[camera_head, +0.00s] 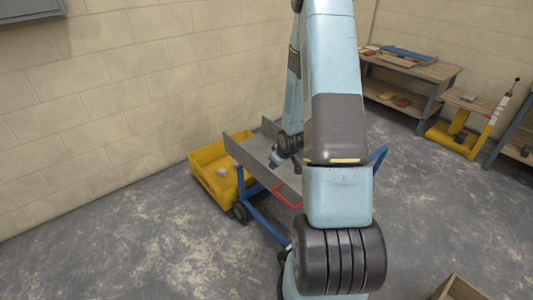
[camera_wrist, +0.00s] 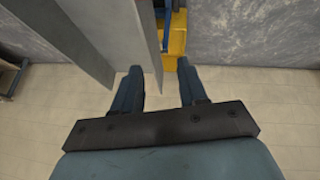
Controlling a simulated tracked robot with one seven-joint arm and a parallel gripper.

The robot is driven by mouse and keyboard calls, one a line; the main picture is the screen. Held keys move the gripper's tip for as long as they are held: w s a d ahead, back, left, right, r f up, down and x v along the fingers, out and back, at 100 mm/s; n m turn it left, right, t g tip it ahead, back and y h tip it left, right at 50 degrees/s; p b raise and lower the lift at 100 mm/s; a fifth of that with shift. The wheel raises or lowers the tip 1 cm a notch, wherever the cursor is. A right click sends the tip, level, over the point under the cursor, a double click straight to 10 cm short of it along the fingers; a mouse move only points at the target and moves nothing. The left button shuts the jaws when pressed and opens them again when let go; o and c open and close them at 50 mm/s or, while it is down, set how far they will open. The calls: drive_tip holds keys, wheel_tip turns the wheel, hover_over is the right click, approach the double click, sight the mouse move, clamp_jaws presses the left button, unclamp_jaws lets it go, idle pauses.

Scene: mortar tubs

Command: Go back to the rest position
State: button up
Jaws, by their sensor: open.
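Yellow also shows beyond the fingers (camera_wrist: 178,45).
A red handle (camera_head: 287,196) sticks out at the trough's front. A wooden bench (camera_head: 425,70) with boards stands at the back right, beside a yellow stand (camera_head: 455,138). A wooden box (camera_head: 460,289) is at the bottom right. The floor at the left front is clear.

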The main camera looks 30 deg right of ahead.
drive_tip(key=s+a+r+m, duration=0.1)
drive_tip(key=s+a+r, duration=0.1)
drive_tip(key=r, duration=0.7)
drive_tip(key=s+a+r+h, duration=0.1)
drive_tip(key=a+r, duration=0.2)
drive_tip(key=r, duration=0.6)
drive_tip(key=s+a+r+m, duration=0.1)
drive_tip(key=s+a+r, duration=0.1)
drive_tip(key=r, duration=0.7)
drive_tip(key=s+a+r, duration=0.3)
drive_tip(key=s+r, duration=0.2)
drive_tip(key=s, duration=0.2)
drive_tip(key=s+a+r+m, duration=0.1)
drive_tip(key=s+a+r, duration=0.2)
drive_tip(key=s+r, duration=0.2)
drive_tip(key=s+a+r+y, duration=0.1)
drive_tip(key=s+a+r, duration=0.2)
drive_tip(key=s, duration=0.7)
wheel_tip(320, 180, up, 2)
drive_tip(key=shift+s+a+m+g, duration=0.2)
drive_tip(key=shift+a+m+g, duration=0.1)
drive_tip(key=shift+m, duration=0.1)
